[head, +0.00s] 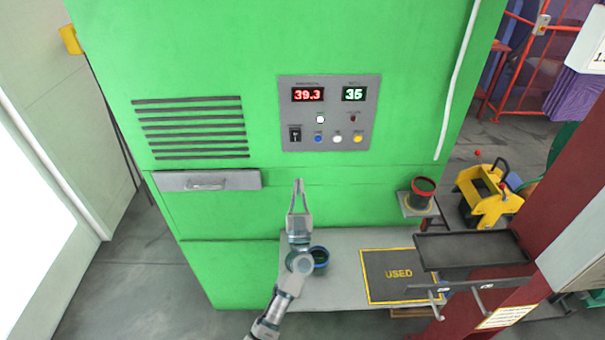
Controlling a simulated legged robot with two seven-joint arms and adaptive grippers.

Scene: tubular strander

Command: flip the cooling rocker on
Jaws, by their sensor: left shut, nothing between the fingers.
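The control panel (331,112) is a grey plate on the green cabinet, with a red display reading 39.3 and a green display reading 35. A small black rocker (295,134) sits at the panel's lower left; its label is too small to read, and I cannot tell its position. Blue, white and yellow buttons lie to its right. My left gripper (299,184) is shut and empty, pointing up in the picture. Its tips are below the panel and the rocker, apart from the rocker. My right gripper is not in view.
A grey shelf (340,292) below holds a blue-rimmed cup (319,257) beside my left arm and a dark mat marked USED (398,275). A red-rimmed cup (422,191) stands on a small bracket at right. A black tray (470,250) and a dark red post (565,185) are further right.

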